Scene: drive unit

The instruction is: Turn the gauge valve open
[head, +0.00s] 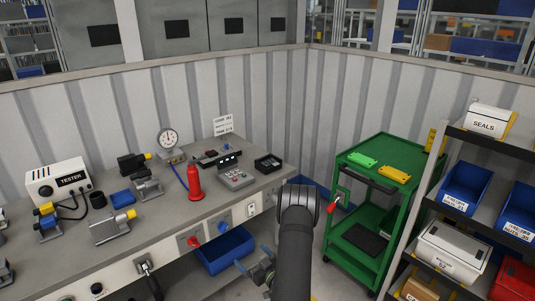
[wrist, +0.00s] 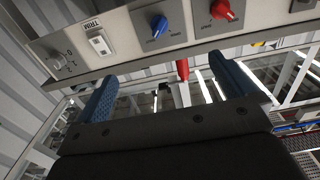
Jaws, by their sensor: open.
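A round dial gauge (head: 168,138) stands on the workbench, with a blue hose running from its base. No valve at the gauge can be made out at this size. On the bench's front panel are a red knob (head: 193,241) and a blue knob (head: 222,228). In the wrist view the blue knob (wrist: 159,26) and the red knob (wrist: 222,10) sit above my gripper, beside a TRIM switch (wrist: 98,41). My gripper (head: 253,257) is open with nothing between its blue fingers, in front of and below the panel. The wrist view shows both fingers (wrist: 163,68) apart from the knobs.
A red bottle (head: 194,184), a tester box (head: 57,181) and several fittings stand on the bench (head: 160,222). A blue bin (head: 226,250) is below the panel, close to my gripper. A green cart (head: 380,187) and a bin shelf stand at the right.

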